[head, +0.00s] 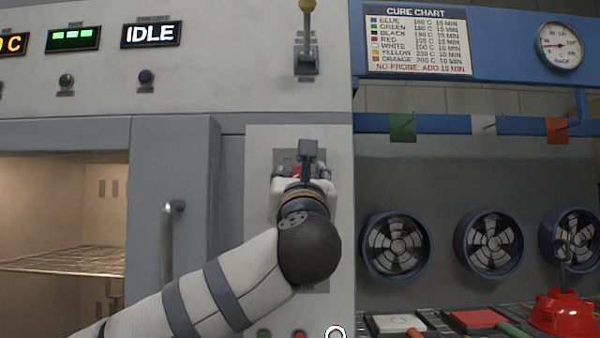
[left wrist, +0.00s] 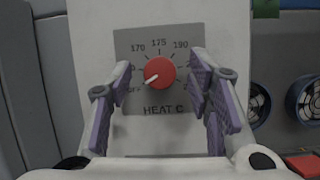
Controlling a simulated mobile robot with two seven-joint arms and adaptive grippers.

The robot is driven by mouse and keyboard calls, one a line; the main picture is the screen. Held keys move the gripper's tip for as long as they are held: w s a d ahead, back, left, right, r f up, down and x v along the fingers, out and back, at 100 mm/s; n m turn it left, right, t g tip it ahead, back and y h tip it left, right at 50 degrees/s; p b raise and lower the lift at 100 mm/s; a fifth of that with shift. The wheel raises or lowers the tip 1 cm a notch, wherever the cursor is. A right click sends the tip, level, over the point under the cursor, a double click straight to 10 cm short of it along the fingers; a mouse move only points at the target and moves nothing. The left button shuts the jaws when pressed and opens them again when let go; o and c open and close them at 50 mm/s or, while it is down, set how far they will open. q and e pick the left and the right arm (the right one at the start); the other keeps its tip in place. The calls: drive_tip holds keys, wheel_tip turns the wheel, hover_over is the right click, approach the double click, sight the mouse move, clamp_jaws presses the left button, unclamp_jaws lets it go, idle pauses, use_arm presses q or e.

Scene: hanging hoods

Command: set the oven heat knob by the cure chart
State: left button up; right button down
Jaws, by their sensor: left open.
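The red heat knob (left wrist: 160,72) sits on a grey dial plate (left wrist: 127,45) marked HEAT C, with 170, 175 and 190 legible. Its white pointer is aimed to the lower left, below the 170 mark. My left gripper (left wrist: 160,66) is open, its purple-padded fingers on either side of the knob with visible gaps; contact is not seen. In the head view my left gripper (head: 303,178) covers most of the dial. The cure chart (head: 418,42) hangs at the upper right, listing colours with temperatures and minutes; its small print is blurred. My right gripper is not in view.
The oven panel shows IDLE (head: 150,34). A lever (head: 307,45) is above my gripper, and a door handle (head: 168,250) stands left of it. Green (head: 402,128), white (head: 484,125) and orange tags hang on a blue rail. A red hood (head: 563,314) is at the lower right.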

use_arm(q)
drive_tip(key=shift+w, duration=0.2)
clamp_jaws()
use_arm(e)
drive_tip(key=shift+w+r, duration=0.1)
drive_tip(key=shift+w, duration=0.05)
